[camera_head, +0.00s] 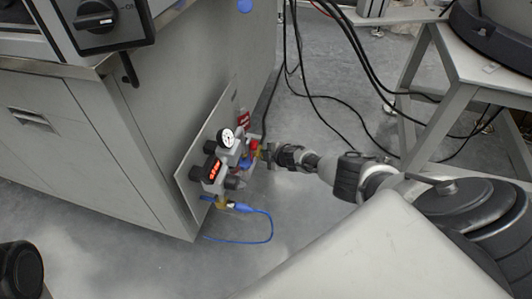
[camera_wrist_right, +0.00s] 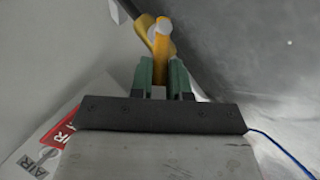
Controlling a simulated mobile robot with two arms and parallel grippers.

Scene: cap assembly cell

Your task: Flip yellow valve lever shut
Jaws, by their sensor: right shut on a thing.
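The yellow valve lever (camera_wrist_right: 161,45) shows at the top middle of the right wrist view, with a round pale end facing the camera. My right gripper (camera_wrist_right: 163,78) has its two green fingers on either side of the lever's lower part and is shut on it. In the head view the right gripper (camera_head: 267,153) reaches in from the right to the valve assembly on the side panel. The lever is small and mostly hidden by the gripper there. My left gripper is not in view.
The panel carries a round gauge (camera_head: 227,138), a red-lit display (camera_head: 213,168) and a blue hose (camera_head: 271,228) looping below. A red AIR label (camera_wrist_right: 62,134) shows in the wrist view. Black cables (camera_head: 318,105) hang behind the gripper. A grey frame table (camera_head: 440,95) stands at right.

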